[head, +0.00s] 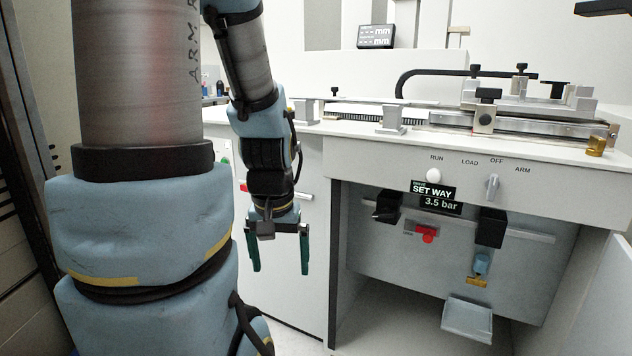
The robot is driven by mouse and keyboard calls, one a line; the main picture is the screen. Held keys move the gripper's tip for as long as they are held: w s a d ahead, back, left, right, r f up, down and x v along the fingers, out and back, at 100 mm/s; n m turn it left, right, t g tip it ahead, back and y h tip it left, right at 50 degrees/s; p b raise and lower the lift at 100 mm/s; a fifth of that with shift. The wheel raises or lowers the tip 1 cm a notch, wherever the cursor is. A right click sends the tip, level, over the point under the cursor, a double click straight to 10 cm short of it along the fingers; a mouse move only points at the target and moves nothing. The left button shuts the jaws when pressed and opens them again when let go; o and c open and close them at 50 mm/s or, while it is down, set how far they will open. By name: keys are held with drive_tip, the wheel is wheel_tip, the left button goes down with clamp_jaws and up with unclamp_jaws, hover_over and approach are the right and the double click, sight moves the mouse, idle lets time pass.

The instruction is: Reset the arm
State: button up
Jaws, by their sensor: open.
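My arm hangs down on the left side of the head view, its upper link large in the foreground. My gripper (279,256) points downward, with its two green fingers spread apart and nothing between them. It hangs in front of the white cabinet, left of the open bay under the bench, and is apart from the tensile machine (470,118) on the bench top.
The bay below holds a red valve (428,234) and a tray (468,318).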

wheel_tip(320, 180, up, 15)
drive_tip(key=p, duration=1.3)
idle(0.6)
